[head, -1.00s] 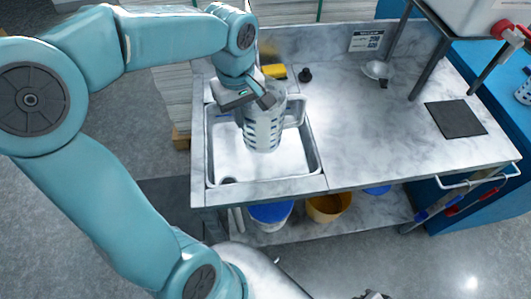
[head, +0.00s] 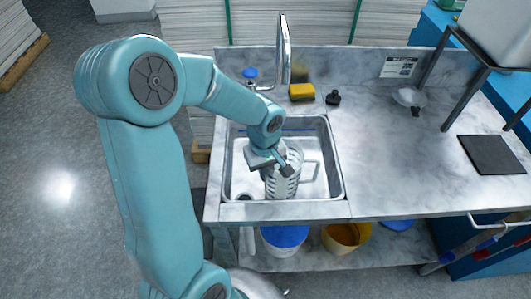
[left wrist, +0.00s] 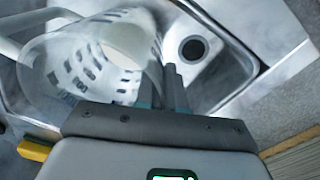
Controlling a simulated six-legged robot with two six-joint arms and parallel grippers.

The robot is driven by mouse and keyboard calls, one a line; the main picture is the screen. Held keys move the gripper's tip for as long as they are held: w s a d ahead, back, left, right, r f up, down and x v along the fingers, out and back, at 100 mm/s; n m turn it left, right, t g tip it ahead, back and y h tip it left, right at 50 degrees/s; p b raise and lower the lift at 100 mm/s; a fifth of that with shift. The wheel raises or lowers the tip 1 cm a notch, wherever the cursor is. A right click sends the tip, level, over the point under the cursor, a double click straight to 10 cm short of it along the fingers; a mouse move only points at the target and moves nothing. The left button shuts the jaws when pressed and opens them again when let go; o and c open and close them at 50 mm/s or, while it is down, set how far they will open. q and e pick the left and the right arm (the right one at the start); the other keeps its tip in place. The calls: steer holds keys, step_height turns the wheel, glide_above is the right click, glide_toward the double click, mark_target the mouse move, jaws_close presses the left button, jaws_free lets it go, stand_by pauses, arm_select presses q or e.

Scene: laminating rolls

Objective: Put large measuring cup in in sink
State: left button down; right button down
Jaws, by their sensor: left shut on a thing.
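The large measuring cup (head: 283,178) is clear with dark markings and a side handle. It is inside the outline of the metal sink (head: 243,181) in the head view, upright or nearly so; I cannot tell whether it touches the bottom. My left gripper (head: 281,167) is shut on the cup's left rim. In the left wrist view the cup (left wrist: 85,62) shows its open mouth, with the gripper fingers (left wrist: 168,92) at its wall and the sink drain (left wrist: 193,48) beside it. My right gripper is not in view.
A faucet (head: 284,55) rises behind the sink. A yellow sponge (head: 302,91) and a small black item (head: 333,97) lie on the counter behind. The marble counter (head: 395,160) right of the sink is mostly clear, with a dark mat (head: 492,154) farther right.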

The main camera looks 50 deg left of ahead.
arm_select(q)
steer(key=w+a, duration=0.2)
steer(key=shift+w+a+r+p, duration=0.1)
steer(key=shift+w+a+p, duration=0.05)
steer(key=shift+a+p, duration=0.2)
steer(key=w+a, duration=0.1)
steer(key=w+a+f+p, duration=0.1)
steer(key=shift+a+f, duration=0.1)
steer(key=shift+a, duration=0.2)
steer(key=shift+f, duration=0.1)
steer(key=c, duration=1.2)
jaws_free()
steer(key=shift+f, duration=0.1)
steer(key=shift+c, duration=0.2)
